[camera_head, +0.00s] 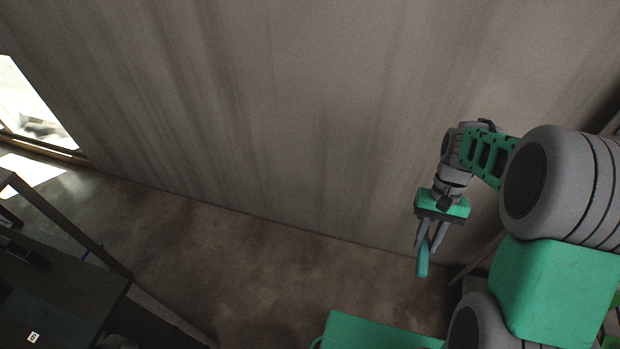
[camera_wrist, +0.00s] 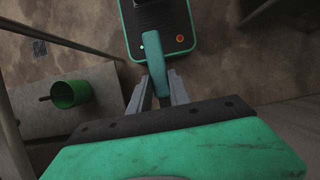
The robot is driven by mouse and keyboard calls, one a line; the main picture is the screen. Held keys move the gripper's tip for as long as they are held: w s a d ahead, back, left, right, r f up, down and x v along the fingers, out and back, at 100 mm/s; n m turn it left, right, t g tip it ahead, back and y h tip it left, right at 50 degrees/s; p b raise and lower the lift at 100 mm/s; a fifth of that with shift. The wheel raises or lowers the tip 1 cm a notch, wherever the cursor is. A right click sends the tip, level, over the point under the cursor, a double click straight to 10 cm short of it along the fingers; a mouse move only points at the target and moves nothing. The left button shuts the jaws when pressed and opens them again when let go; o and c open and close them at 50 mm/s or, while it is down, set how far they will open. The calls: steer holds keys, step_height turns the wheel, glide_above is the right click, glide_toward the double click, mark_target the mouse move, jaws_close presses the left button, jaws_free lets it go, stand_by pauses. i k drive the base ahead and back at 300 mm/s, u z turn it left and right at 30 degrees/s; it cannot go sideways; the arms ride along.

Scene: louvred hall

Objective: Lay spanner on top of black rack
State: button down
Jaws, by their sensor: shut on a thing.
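My gripper (camera_head: 430,243) is at the right of the head view, pointing down and shut on a teal elongated thing, taken to be the spanner (camera_head: 422,263). The spanner hangs below the fingertips, in the air. In the wrist view, the spanner (camera_wrist: 154,78) sticks out between the two fingers of my gripper (camera_wrist: 159,97); its gripped end is partly hidden. A dark structure with shelves and a slanted post, probably the black rack (camera_head: 70,300), stands at the lower left of the head view, well away from my gripper. Only part of it shows.
A green cup (camera_wrist: 72,94) with a stick in it is on a grey surface (camera_wrist: 100,120) at the left of the wrist view. A plain wall (camera_head: 270,110) runs behind. Bare floor (camera_head: 230,260) lies between the dark structure and my arm.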

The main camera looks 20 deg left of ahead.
mark_target(83, 283)
steer(key=u, duration=2.3)
